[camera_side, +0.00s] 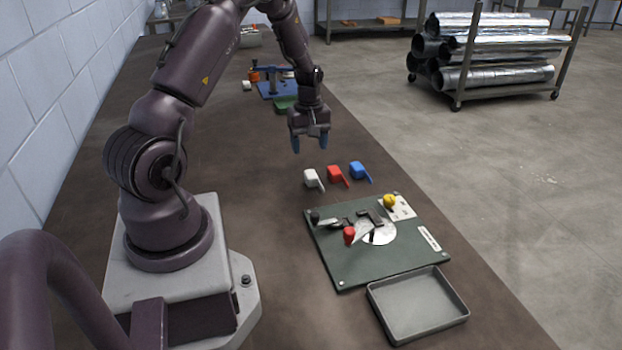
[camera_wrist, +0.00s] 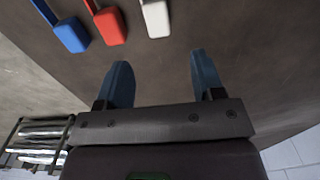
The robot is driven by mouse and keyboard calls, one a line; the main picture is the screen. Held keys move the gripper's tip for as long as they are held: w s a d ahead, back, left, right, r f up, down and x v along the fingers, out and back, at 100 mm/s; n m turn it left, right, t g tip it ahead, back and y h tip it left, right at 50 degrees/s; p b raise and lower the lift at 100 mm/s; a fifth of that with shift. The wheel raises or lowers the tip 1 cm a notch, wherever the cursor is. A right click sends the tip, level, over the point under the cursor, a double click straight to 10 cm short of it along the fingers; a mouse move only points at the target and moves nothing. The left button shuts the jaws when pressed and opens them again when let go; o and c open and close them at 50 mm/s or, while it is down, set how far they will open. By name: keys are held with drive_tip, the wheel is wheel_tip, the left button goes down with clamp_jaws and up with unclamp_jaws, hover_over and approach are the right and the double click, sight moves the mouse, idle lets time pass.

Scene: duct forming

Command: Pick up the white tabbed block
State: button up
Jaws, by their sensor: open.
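The white tabbed block (camera_side: 312,178) lies on the brown table at the left end of a row of three tabbed blocks. It also shows at the top of the wrist view (camera_wrist: 156,20), with its upper end cut off by the frame edge. My gripper (camera_side: 310,146) is above the table, behind the row in the side view and apart from the white block. Its two blue fingers (camera_wrist: 162,80) are spread with nothing between them.
A red tabbed block (camera_side: 337,174) and a blue tabbed block (camera_side: 360,171) lie right of the white one. A green fixture board (camera_side: 345,270) with a red knob and yellow knob stands in front, then a grey tray (camera_side: 462,308). A blue fixture (camera_side: 268,92) stands behind.

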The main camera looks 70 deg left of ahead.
sight(311, 173)
wheel_tip(311, 173, down, 2)
drive_tip(key=shift+f, duration=0.2)
drive_tip(key=f, duration=0.5)
drive_tip(key=shift+w+d+f, duration=0.1)
drive_tip(key=shift+d+f, duration=0.2)
drive_tip(key=c, duration=1)
